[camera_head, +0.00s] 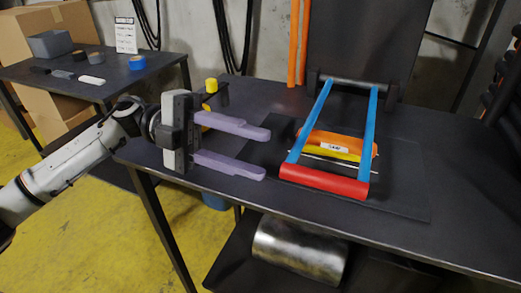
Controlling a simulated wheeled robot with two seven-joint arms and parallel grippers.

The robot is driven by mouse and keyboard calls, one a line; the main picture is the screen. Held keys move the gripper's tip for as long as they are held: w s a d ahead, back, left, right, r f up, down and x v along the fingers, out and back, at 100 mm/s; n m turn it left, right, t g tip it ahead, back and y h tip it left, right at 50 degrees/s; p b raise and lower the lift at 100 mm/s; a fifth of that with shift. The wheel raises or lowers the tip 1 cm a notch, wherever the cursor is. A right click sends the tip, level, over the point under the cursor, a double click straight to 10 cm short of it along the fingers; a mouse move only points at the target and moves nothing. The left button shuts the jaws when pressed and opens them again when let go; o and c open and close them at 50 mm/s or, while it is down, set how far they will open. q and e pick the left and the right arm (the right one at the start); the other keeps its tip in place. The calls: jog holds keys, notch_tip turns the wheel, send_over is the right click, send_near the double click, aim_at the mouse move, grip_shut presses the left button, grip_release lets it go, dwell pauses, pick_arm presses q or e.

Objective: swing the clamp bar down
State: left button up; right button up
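The clamp bar is a red bar (324,181) joined by two blue side arms (311,123) to a dark hinge at the back of the bench. The arms run forward over an orange and yellow piece with a white label (335,147); I cannot tell how high the red bar stands above the surface. My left gripper (267,154) comes in from the left, with its two purple fingers spread wide and nothing between them. Its fingertips point right, to the left of the red bar and apart from it. My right gripper is not in view.
The clamp stands on a dark mat (405,199) on the black bench (460,215). A yellow-topped knob (211,86) stands behind my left gripper. A side table at left holds a grey bin (50,44) and blue tape (137,62). A metal roll (300,249) lies below. The bench right of the clamp is clear.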

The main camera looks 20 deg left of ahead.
pick_arm(q)
jog(key=shift+n+t, duration=0.4)
jog(key=shift+t, duration=0.3)
jog(key=a, duration=0.1)
jog(key=w+a, duration=0.1)
jog(key=a, duration=0.2)
jog(key=shift+w+b, duration=0.3)
jog(key=a, duration=0.2)
jog(key=shift+s+a+f, duration=0.15)
jog(key=shift+a+f, duration=0.05)
jog(key=shift+a, duration=0.15)
jog(key=shift+r, duration=0.15)
jog(key=shift+a+b, duration=0.45)
jog(key=shift+a, duration=0.85)
jog(key=shift+s, duration=0.1)
jog(key=shift+r, duration=0.1)
